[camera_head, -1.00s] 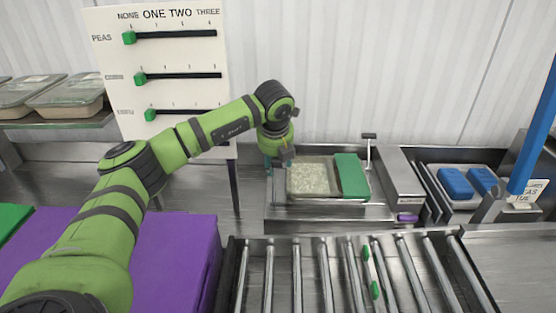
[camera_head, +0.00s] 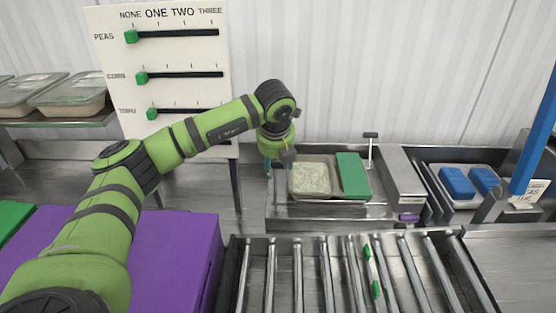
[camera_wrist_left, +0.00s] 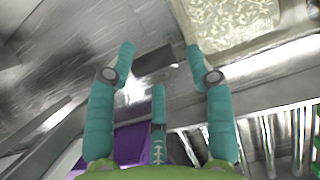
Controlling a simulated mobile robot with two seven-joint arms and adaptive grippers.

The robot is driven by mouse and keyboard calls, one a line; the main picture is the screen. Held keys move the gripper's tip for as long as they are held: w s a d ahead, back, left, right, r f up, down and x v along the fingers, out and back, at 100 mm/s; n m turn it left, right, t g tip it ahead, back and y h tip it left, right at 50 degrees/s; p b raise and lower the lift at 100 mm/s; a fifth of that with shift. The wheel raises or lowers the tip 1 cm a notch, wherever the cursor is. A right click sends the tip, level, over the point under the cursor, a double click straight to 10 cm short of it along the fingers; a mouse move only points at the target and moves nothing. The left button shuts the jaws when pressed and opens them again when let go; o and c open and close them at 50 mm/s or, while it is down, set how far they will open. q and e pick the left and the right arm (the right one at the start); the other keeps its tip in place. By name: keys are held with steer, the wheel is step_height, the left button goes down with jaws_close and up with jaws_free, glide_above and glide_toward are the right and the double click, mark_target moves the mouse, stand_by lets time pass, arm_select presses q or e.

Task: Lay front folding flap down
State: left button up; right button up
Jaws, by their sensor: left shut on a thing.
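The long arm on the left ends in my left gripper (camera_head: 279,167), with teal fingers, at the left end of a metal station (camera_head: 300,212). In the left wrist view its fingertips (camera_wrist_left: 160,52) stand either side of a dark tab (camera_wrist_left: 155,61) on a bright metal strip (camera_wrist_left: 180,84). The strip looks like the front folding flap, but its angle is hard to tell. A tray of pale grains (camera_head: 314,177) sits in the station just right of the fingers, with a green block (camera_head: 352,175) beside it. My right gripper is not in view.
A roller conveyor (camera_head: 325,270) runs in front of the station. A purple block (camera_head: 175,260) stands at the lower left. A slider board (camera_head: 170,75) rises behind the arm. Blue pieces (camera_head: 457,183) lie in a tray at the right.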

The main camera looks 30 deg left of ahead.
arm_select(q)
steer(key=shift+s+d+r, duration=0.1)
steer(key=shift+s+r, duration=0.15)
steer(key=shift+s, duration=0.45)
steer(key=shift+c, duration=0.7)
steer(key=shift+s+d+r, duration=0.15)
steer(key=shift+s+d, duration=0.05)
steer(key=shift+s, duration=0.4)
steer(key=c, duration=0.6)
steer(key=shift+o, duration=0.2)
steer(key=s+d+f+b, duration=0.2)
steer(key=s+d+b, duration=0.2)
steer(key=s, duration=0.1)
steer(key=shift+s+f, duration=0.15)
steer(key=shift+s, duration=0.2)
